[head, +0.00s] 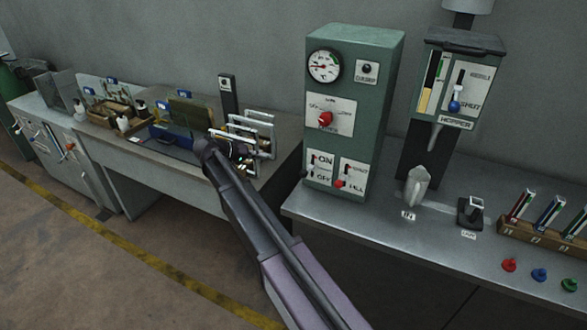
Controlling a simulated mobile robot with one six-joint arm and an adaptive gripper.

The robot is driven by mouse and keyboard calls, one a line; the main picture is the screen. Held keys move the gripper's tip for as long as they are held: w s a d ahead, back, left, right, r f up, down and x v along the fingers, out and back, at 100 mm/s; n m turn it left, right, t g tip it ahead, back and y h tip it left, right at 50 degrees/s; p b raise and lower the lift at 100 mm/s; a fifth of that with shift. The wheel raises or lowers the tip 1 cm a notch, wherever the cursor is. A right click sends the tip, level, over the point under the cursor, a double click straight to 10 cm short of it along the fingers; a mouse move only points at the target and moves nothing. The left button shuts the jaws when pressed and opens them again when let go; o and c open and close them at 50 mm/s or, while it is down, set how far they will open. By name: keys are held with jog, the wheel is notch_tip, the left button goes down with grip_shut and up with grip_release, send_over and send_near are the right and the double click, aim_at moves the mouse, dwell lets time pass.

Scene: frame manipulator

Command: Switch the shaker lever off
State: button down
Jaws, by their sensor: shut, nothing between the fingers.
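A green control cabinet (352,120) stands on the right bench. Low on its front is an ON/OFF plate (321,167) with a small lever at its left edge; which position it is in I cannot tell. Beside it is a second plate with a red-tipped lever (340,184). No label that I can read says shaker, so I cannot tell which lever is the shaker's.
A gauge (323,66) and red knob (325,118) are higher on the cabinet. A gap separates the benches.

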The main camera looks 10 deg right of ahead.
aim_at(304, 174)
dwell(0.3)
jog(key=s+f+b+x, duration=0.1)
jog(key=s+b+x, duration=0.2)
jog(key=x, duration=0.9)
jog(key=shift+w+d+f+b, duration=0.25)
jog(key=shift+d+b, duration=0.2)
jog(key=shift+b, duration=1.35)
jog(key=shift+d+f+b, duration=0.2)
jog(key=shift+d+b, duration=0.05)
jog(key=shift+b, duration=0.1)
